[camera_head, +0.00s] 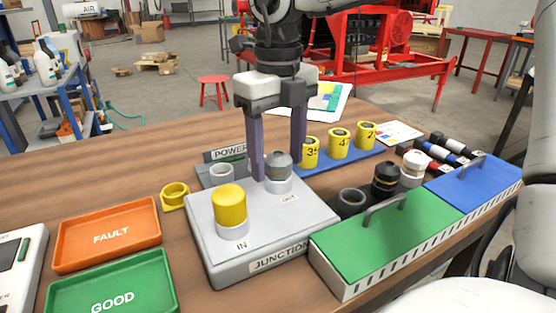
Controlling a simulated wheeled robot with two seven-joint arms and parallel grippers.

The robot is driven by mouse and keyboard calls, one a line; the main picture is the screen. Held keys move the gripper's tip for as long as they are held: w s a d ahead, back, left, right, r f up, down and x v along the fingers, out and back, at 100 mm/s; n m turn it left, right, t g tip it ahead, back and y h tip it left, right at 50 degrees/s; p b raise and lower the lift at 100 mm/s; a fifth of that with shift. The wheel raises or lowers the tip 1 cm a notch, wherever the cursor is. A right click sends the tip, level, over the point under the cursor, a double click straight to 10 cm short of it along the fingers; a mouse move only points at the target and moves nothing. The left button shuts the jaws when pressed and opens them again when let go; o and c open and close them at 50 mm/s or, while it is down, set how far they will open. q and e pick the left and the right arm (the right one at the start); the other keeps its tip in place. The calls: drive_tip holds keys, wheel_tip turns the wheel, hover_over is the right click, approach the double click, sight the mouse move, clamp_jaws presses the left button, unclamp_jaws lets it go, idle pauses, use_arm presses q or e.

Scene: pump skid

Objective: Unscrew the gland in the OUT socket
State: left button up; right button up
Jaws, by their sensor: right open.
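The junction box (262,232) is a grey block on the wooden table, with an IN socket and an OUT socket on top. A dark grey gland (278,162) sits upright in the OUT socket (279,184). A yellow gland or cap (229,203) stands in the IN socket. My right gripper (278,172) points down over the OUT socket, its two purple-grey fingers apart, one on each side of the grey gland. Whether the fingers touch the gland cannot be told. My left gripper is not in view.
An orange FAULT tray (65,252) and a green GOOD tray (62,294) lie at left. A yellow ring (174,191) lies beside the box. A green-lidded bin (385,245) and blue-lidded bin (470,195) stand at right. Numbered yellow parts (339,145) stand behind on a blue rack.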

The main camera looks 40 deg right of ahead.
drive_tip(key=shift+f, duration=0.3)
drive_tip(key=c, duration=1.1)
drive_tip(key=shift+r+n+p, duration=0.1)
drive_tip(key=shift+n+p, duration=0.2)
drive_tip(key=shift+n, duration=0.2)
drive_tip(key=n+p, duration=0.1)
drive_tip(key=n, duration=0.2)
drive_tip(key=shift+n, duration=0.3)
drive_tip(key=shift+s+n+p, duration=0.1)
drive_tip(key=shift+n+p, duration=0.45)
drive_tip(key=shift+n, duration=0.45)
drive_tip(key=n, duration=0.2)
drive_tip(key=shift+n+p, duration=0.3)
drive_tip(key=o, duration=1.1)
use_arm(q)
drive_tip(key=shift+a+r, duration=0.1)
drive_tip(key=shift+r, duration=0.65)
